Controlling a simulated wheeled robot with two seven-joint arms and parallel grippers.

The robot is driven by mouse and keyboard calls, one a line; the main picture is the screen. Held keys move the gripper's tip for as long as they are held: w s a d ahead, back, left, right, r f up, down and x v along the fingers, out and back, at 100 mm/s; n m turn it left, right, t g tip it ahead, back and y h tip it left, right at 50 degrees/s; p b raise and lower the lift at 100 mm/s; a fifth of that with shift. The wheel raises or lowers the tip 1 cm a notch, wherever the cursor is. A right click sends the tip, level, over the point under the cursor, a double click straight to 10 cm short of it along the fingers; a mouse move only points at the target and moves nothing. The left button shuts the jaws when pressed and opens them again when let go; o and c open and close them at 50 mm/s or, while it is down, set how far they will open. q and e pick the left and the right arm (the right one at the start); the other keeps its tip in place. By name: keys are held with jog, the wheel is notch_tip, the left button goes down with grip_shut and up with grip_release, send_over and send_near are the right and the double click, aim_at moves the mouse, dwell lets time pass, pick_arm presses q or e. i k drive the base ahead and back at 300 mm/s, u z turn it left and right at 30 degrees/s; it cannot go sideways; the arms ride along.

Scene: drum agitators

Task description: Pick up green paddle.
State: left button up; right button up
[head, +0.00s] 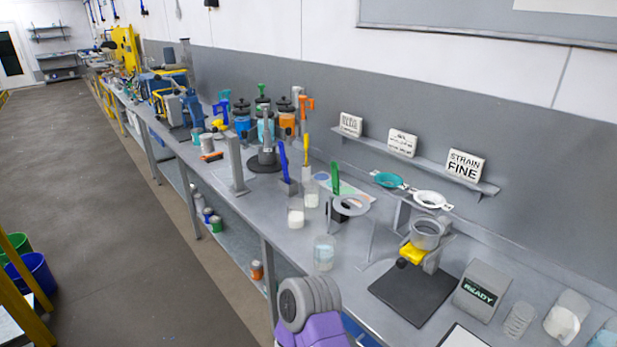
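A green paddle (335,177) stands upright on the bench, behind a grey ring stand (351,205). Its lower end is hidden. A blue paddle (283,161) stands upright in a small grey block to its left, and a yellow paddle (306,149) stands a little farther back. A purple and grey part of my arm shows at the bottom edge, well in front of the green paddle. Neither of my grippers is in view.
Clear beakers (324,252) stand near the bench's front edge. A dark mat (413,292) with a yellow-handled device lies right. A shelf (413,166) with signs is on the wall. Lidded drums (286,124) stand farther back. The floor left is mostly clear.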

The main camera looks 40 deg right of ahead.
aim_at(334, 172)
jog(key=i, duration=2.75)
jog(key=z, duration=2.65)
